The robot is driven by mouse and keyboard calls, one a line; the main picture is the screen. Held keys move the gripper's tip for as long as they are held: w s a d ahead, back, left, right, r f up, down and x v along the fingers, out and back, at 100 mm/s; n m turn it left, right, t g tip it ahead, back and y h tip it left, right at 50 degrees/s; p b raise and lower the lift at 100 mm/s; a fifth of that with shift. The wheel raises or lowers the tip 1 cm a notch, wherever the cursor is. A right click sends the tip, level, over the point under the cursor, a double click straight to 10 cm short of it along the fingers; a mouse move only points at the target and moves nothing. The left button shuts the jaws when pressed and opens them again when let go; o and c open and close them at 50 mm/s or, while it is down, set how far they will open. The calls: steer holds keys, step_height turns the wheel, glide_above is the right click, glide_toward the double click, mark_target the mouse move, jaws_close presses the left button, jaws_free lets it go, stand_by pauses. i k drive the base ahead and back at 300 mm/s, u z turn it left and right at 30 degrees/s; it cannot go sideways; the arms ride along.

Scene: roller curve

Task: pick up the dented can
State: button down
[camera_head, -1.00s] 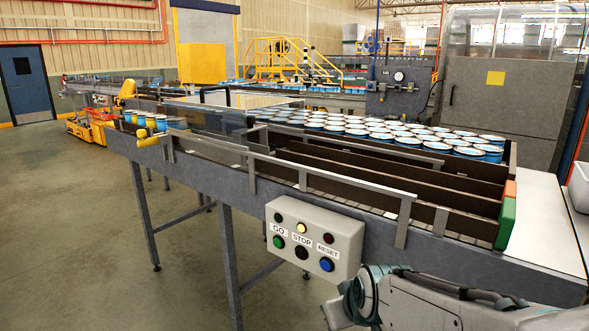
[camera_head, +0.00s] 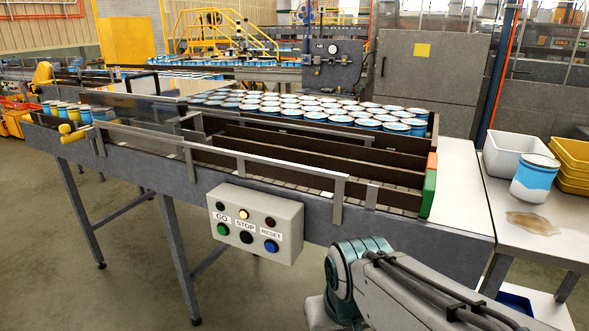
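A single blue and white can (camera_head: 534,179) stands upright on the white side table at the right, apart from the others; its outline looks uneven, but I cannot be sure of a dent. Many blue cans with white lids (camera_head: 330,112) stand packed on the conveyor. A few more cans (camera_head: 68,112) stand at its far left end, some with yellowish sides. My arm shows at the bottom right, but my gripper is not in view.
The conveyor (camera_head: 320,211) carries a control box (camera_head: 255,222) on its front. On the side table (camera_head: 490,200) are a white bin (camera_head: 510,150), stacked yellow trays (camera_head: 572,165) and a brownish puddle (camera_head: 533,223). A blue bin (camera_head: 515,301) sits below. Floor is open at left.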

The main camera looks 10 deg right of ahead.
mark_target(535, 175)
steer(key=z, duration=1.7)
steer(key=k, duration=1.15)
steer(key=z, duration=0.7)
steer(key=i, duration=1.65)
steer(key=u, duration=0.6)
